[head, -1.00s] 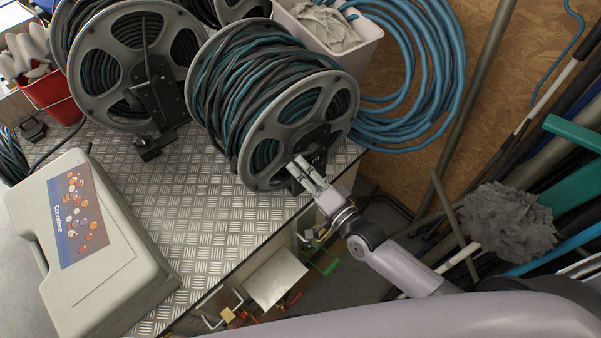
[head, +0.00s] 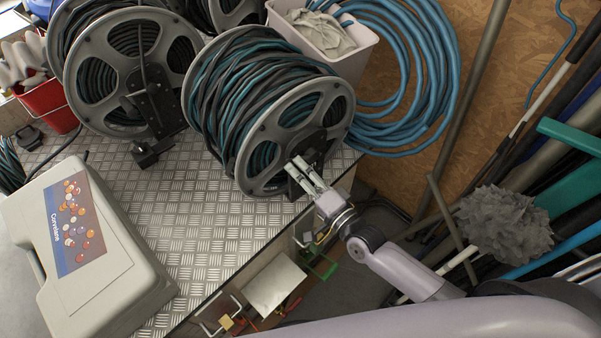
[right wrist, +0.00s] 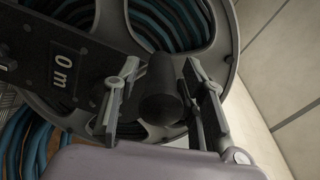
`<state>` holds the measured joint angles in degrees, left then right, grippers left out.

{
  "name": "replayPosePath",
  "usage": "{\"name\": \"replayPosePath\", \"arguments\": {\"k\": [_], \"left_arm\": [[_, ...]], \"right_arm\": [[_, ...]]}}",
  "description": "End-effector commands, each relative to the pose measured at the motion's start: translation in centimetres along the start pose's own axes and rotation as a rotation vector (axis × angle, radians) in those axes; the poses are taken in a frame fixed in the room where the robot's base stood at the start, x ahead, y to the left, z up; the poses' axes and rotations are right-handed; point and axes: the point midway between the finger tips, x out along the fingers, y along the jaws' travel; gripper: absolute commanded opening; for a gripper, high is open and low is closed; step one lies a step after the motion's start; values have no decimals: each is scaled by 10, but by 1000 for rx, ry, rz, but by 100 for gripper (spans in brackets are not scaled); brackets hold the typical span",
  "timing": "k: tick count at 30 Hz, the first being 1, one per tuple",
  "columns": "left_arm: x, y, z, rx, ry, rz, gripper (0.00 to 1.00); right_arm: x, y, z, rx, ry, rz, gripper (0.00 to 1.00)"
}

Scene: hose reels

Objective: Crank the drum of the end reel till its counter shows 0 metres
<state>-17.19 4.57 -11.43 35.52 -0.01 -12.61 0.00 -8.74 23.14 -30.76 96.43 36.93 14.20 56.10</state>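The end reel (head: 262,95), wound with dark and teal hose, stands at the right end of the metal-topped bench in the head view. Its grey drum flange (right wrist: 228,60) fills the back of the right wrist view. A dark crank handle (right wrist: 162,90) points toward the wrist camera. My right gripper (head: 303,172) has its fingers on either side of this handle. They look open, with a narrow gap beside the handle. The fingertips also show in the right wrist view (right wrist: 160,65). My left gripper is not in view.
Another reel (head: 85,65) stands to the left, with a third partly seen behind. A grey case (head: 100,275) lies on the bench (head: 215,215) at front left. A pale bin (head: 350,65) and coiled blue hose (head: 435,90) are behind. Poles and a grey mop head (head: 505,225) are at right.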

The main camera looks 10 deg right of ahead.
Motion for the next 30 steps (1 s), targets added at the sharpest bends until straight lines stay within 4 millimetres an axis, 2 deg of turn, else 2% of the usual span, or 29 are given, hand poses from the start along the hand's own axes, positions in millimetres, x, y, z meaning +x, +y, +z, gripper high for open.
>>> {"name": "replayPosePath", "arguments": {"k": [9,13,17,24,30], "left_arm": [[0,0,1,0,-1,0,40],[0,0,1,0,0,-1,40],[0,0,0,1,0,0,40],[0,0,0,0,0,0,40],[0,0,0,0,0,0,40]], "right_arm": [[-1,1,1,1,-2,3,43],[-10,2,1,1,-2,5,43],[-33,3,2,0,-4,7,43],[-85,2,1,0,-3,6,43],[-112,1,1,0,-2,4,43]]}}
